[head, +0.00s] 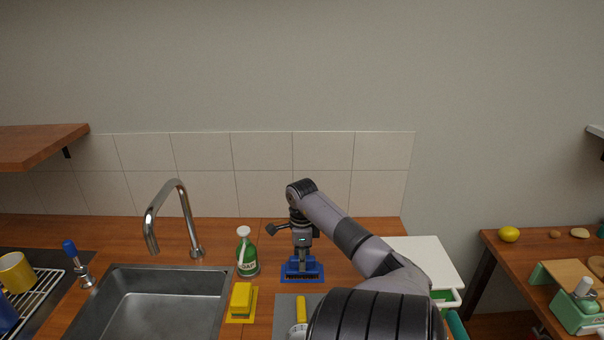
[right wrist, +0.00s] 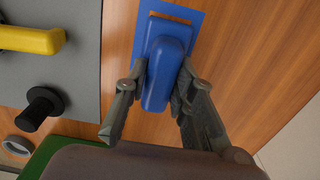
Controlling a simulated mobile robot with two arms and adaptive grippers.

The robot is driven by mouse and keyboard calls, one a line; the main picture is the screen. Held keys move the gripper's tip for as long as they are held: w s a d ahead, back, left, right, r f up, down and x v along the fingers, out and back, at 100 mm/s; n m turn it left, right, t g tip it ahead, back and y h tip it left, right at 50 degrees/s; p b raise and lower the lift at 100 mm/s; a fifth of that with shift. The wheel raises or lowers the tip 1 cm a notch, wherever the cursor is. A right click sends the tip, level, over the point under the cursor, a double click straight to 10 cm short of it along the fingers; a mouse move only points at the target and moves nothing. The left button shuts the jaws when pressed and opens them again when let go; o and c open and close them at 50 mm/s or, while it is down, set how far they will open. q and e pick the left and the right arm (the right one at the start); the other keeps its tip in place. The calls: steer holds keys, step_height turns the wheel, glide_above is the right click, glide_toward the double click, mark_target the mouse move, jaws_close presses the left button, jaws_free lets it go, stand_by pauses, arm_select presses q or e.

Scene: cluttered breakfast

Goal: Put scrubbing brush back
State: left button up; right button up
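The blue scrubbing brush (right wrist: 162,78) is over a flat blue mat (right wrist: 196,22) on the wooden counter, its handle pointing toward my gripper in the right wrist view. In the head view the blue mat (head: 287,278) shows below my gripper, with dark bristles at the brush's lower edge. My right gripper (right wrist: 160,72) has one finger on each side of the handle, and both fingertips appear to touch it. In the head view my right gripper (head: 302,252) points down at the mat. Whether the bristles rest on the mat is unclear. My left gripper is out of view.
A grey mat (head: 284,316) with a yellow-handled tool (head: 301,312) lies in front. A white-topped unit (head: 428,258) is to the right.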

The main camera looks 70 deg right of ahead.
steer(key=o, duration=0.4)
steer(key=shift+r, duration=0.15)
step_height(320, 180, up, 12)
steer(key=b, duration=0.2)
steer(key=shift+b, duration=0.3)
